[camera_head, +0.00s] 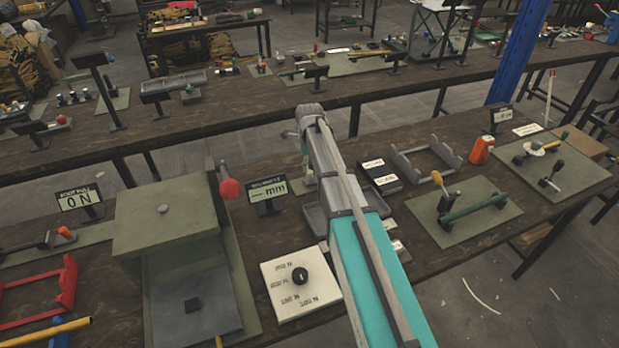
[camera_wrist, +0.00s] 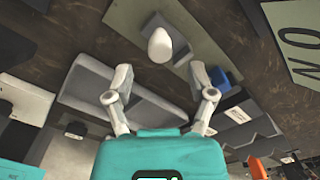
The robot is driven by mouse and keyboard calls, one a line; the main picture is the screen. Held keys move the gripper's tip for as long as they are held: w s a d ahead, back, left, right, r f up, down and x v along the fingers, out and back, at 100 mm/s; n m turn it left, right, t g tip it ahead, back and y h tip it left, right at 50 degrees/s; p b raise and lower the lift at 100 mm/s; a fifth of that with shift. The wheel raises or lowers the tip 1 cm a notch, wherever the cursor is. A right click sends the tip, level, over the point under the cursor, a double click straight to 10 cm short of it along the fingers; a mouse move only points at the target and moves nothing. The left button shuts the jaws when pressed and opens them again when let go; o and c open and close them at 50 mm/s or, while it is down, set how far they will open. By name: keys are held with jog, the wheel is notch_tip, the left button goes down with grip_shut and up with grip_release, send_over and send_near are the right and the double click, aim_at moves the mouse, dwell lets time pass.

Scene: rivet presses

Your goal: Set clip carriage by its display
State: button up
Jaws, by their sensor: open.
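My gripper (camera_wrist: 161,76) is open and empty in the wrist view, its two pale fingers spread. A white rounded knob (camera_wrist: 160,46) stands beyond the fingertips, over an olive plate (camera_wrist: 208,32). In the head view my arm hides most of the gripper at the middle of the near bench. A display reading "mm" (camera_head: 267,192) stands left of my arm. Another display (camera_head: 80,199) stands farther left with large characters like "NO". A large display (camera_wrist: 297,38) shows at upper right in the wrist view. I cannot tell which part is the clip carriage.
An olive press housing (camera_head: 165,222) with a red ball knob (camera_head: 230,189) stands at left. Labelled boxes (camera_head: 380,176), a grey cradle (camera_head: 425,157) and a green-handled fixture (camera_head: 474,207) lie right of my arm.

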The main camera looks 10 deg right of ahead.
aim_at(310, 172)
jog(key=shift+f+b, duration=1.85)
jog(key=shift+f, duration=0.25)
jog(key=shift+c, duration=0.3)
grip_shut()
